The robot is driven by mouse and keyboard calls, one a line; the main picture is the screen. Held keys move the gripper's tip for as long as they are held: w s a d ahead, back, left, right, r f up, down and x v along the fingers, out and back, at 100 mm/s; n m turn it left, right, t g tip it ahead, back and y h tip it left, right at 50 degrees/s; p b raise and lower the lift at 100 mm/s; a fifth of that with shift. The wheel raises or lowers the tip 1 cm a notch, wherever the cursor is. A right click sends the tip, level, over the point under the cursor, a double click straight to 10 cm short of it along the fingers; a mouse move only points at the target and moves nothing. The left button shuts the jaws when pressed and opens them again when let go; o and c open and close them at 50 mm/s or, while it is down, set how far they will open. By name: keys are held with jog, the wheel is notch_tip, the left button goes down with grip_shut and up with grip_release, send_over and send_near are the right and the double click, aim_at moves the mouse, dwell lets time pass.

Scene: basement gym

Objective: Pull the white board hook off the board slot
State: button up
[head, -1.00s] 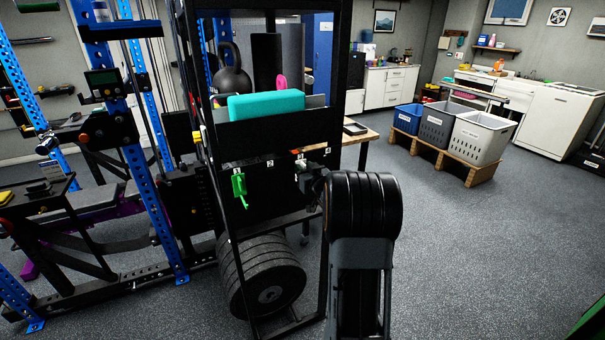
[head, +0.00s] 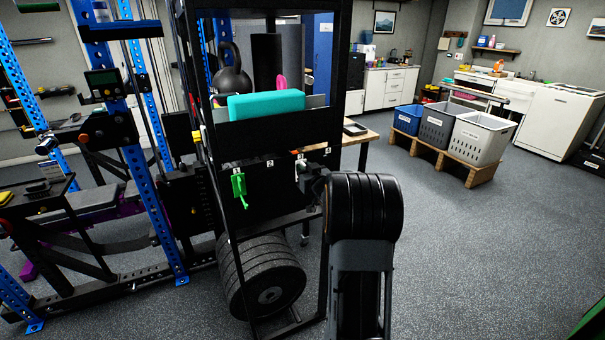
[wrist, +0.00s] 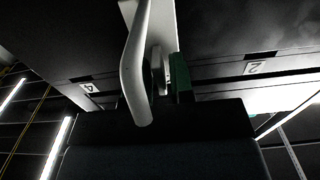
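The white board hook (wrist: 136,65) fills the upper middle of the wrist view, with a long curved arm reaching toward the camera. In the head view it shows small and partly hidden on the black slotted board (head: 270,190), near the slot right of label 2. My gripper (head: 313,186) is in front of the board there, mostly hidden by my own arm. In the wrist view a dark green piece and a pale piece lie close beside the hook; I cannot tell whether these are fingers. Whether the gripper touches the hook is unclear.
A green hook (head: 239,187) hangs on the board to the left. A teal block (head: 266,105) rests on the shelf above. Black weight plates (head: 262,275) stand below, beside the rack's upright. Open floor lies to the right, before the crates (head: 481,139).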

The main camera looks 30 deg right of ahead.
grip_shut()
jog(key=shift+r, duration=0.2)
dwell(0.3)
jog(key=shift+s, duration=0.1)
jog(key=shift+s+a+b, duration=0.2)
jog(key=shift+s+b, duration=0.05)
jog(key=shift+s, duration=1)
jog(key=shift+s+a+b, duration=0.15)
jog(key=shift+s+b, duration=0.05)
jog(key=shift+s, duration=1)
